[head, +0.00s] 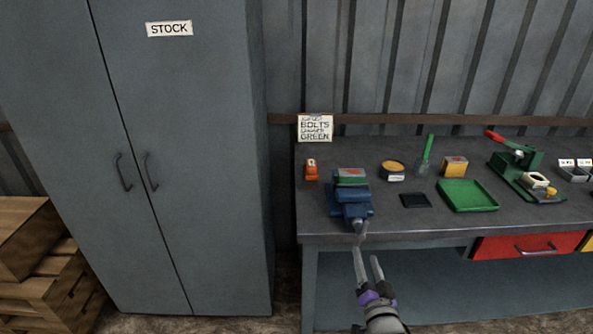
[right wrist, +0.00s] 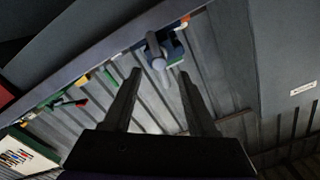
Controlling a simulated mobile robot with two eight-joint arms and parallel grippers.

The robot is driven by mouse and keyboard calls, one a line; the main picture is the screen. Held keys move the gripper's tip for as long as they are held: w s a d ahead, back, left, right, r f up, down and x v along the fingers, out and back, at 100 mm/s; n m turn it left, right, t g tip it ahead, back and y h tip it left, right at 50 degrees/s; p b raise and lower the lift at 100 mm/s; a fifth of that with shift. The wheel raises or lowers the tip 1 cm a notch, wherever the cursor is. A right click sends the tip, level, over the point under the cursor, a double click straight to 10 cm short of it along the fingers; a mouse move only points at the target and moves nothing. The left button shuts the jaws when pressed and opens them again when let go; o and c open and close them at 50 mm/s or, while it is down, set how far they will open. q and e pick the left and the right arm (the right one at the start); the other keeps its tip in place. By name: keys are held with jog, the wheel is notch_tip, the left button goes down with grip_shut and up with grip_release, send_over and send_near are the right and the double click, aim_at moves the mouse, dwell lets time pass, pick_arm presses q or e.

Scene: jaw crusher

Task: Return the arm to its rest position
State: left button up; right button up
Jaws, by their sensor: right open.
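My right gripper (head: 368,268) is in front of the workbench's front edge, just below the blue vise (head: 349,198). Its two fingers are apart with nothing between them. In the right wrist view the open fingers (right wrist: 160,95) point toward the bench edge and the vise (right wrist: 170,48), which lies beyond the fingertips. The fingers look clear of the vise. My left gripper does not show in either view.
The workbench (head: 400,228) holds an orange item (head: 311,169), a green tray (head: 467,195), a black pad (head: 414,200) and a green lever press (head: 522,170). A red drawer (head: 528,245) sits under its top. A grey STOCK cabinet (head: 200,200) and wooden pallets (head: 40,260) stand left.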

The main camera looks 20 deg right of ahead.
jog(key=s+a+f+n+g+y, duration=0.1)
jog(key=s+a+f+n+g, duration=0.25)
jog(key=s, duration=0.35)
jog(key=s+a+f+n+g+y, duration=0.25)
jog(key=s+a+g, duration=0.25)
jog(key=s, duration=0.3)
jog(key=s+a+f+n+g+y, duration=0.1)
jog(key=s+a+f+n+g, duration=0.25)
jog(key=s, duration=0.35)
pick_arm(q)
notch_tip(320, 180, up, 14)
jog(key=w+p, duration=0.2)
jog(key=p, duration=1)
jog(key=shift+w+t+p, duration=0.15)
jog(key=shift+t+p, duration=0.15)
jog(key=shift+p, duration=0.1)
pick_arm(e)
notch_tip(320, 180, up, 14)
jog(key=w, duration=0.2)
jog(key=shift+a+f, duration=0.15)
jog(key=shift+a, duration=0.1)
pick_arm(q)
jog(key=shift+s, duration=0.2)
pick_arm(e)
jog(key=shift+s+h, duration=0.15)
jog(key=shift+h, duration=0.1)
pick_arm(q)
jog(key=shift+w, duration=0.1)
